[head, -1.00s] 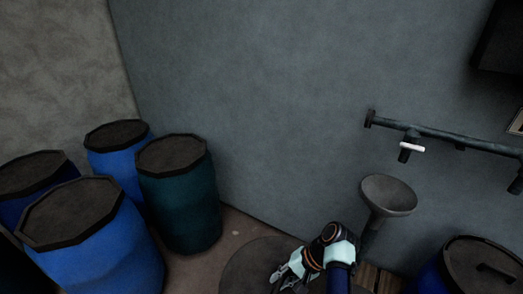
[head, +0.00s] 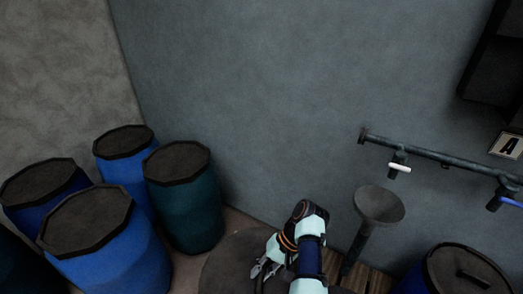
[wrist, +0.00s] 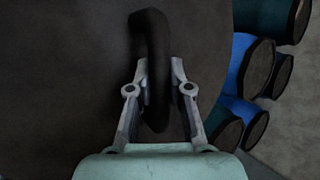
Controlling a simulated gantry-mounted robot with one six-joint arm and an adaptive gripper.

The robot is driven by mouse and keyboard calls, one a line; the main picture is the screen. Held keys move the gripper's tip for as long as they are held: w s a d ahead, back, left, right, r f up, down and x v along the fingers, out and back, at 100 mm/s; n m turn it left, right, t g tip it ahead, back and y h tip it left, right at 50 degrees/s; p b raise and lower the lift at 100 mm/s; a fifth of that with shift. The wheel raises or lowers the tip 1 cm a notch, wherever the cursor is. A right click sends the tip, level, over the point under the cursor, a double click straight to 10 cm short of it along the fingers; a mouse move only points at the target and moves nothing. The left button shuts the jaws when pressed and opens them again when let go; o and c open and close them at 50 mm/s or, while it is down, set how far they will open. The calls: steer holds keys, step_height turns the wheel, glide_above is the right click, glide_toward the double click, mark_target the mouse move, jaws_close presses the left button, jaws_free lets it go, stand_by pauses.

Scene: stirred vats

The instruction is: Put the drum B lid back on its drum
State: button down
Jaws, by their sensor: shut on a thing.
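My gripper (head: 264,270) is low in the head view, with my arm coming from the right. In the wrist view my gripper (wrist: 159,80) is shut on a thick black curved handle (wrist: 150,32). The handle stands on a wide dark round lid (wrist: 60,80). In the head view the lid (head: 222,268) is a flat brown-grey disc under and left of my gripper, partly cut off by the lower edge. What lies under the lid is hidden. I see no label saying B.
Several blue and teal drums with dark tops stand at the left, including a teal drum (head: 186,205). A grey funnel (head: 380,204) stands right of my arm. A blue drum with a handled lid (head: 467,272) is at lower right. A pipe (head: 435,157) and A sign (head: 506,145) are on the wall.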

step_height(320, 180, up, 7)
steer(key=p, duration=0.4)
steer(key=shift+r+p, duration=0.2)
steer(key=shift+p, duration=0.15)
steer(key=shift+d+f, duration=0.1)
steer(key=shift+f, duration=0.1)
